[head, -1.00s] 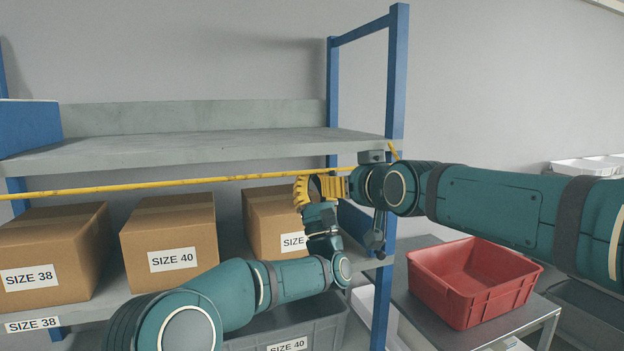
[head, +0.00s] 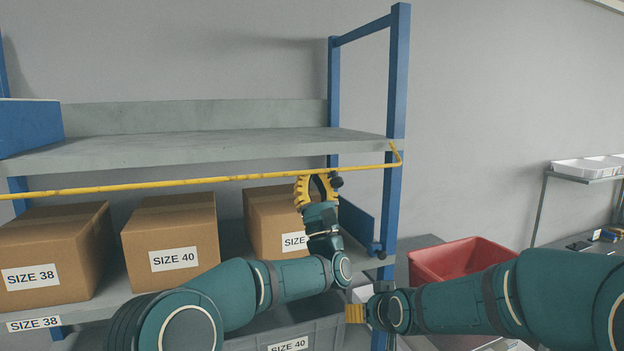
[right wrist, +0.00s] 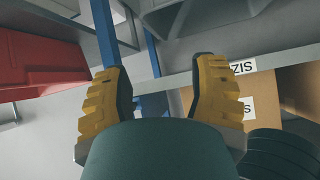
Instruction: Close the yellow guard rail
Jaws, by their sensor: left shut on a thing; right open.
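The yellow guard rail (head: 150,187) runs across the front of the shelf below the upper board. At its right end it bends up beside the blue post. My left gripper (head: 317,182) is at the rail, right of its middle, and is shut on it; the fingers hide part of the contact. My right gripper (head: 354,313) is low by the foot of the right post, away from the rail. In the right wrist view its two yellow fingers (right wrist: 155,72) are spread with nothing between them.
Cardboard boxes (head: 168,235) stand on the shelf behind the rail. A grey bin (head: 305,335) is below. The blue right post (head: 391,215) stands between the shelf and a red crate (head: 430,262).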

